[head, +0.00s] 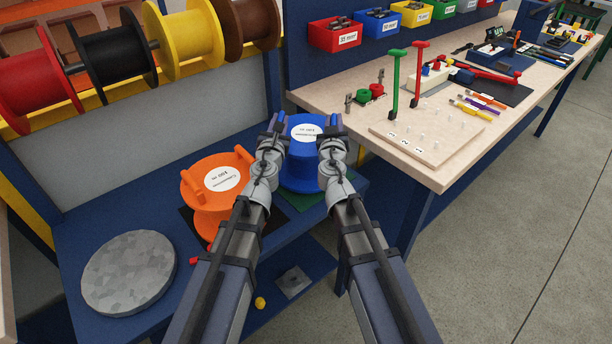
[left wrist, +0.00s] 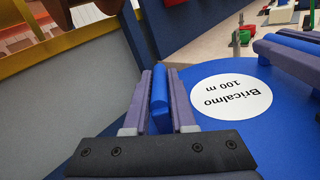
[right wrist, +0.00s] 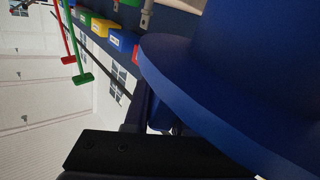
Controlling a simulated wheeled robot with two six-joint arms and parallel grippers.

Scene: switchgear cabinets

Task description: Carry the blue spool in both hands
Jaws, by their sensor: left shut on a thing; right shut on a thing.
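The blue spool (head: 303,172) stands upright, its white label facing up, over a green mat (head: 311,202) on the blue shelf. I cannot tell whether it touches the mat. My left gripper (head: 273,124) is shut on the left blue handle of the spool; the left wrist view shows this handle (left wrist: 159,92) between the fingers, beside the spool's labelled top (left wrist: 285,130). My right gripper (head: 331,122) is shut on the handle on the spool's right side. In the right wrist view the spool's flange (right wrist: 190,85) hides most of the right fingers.
An orange spool (head: 211,222) stands close to the left, with a grey disc (head: 130,270) beyond it. The wooden workbench (head: 430,165) with tools is close on the right. Several cable spools (head: 110,55) hang above left. Open floor (head: 510,240) lies to the right.

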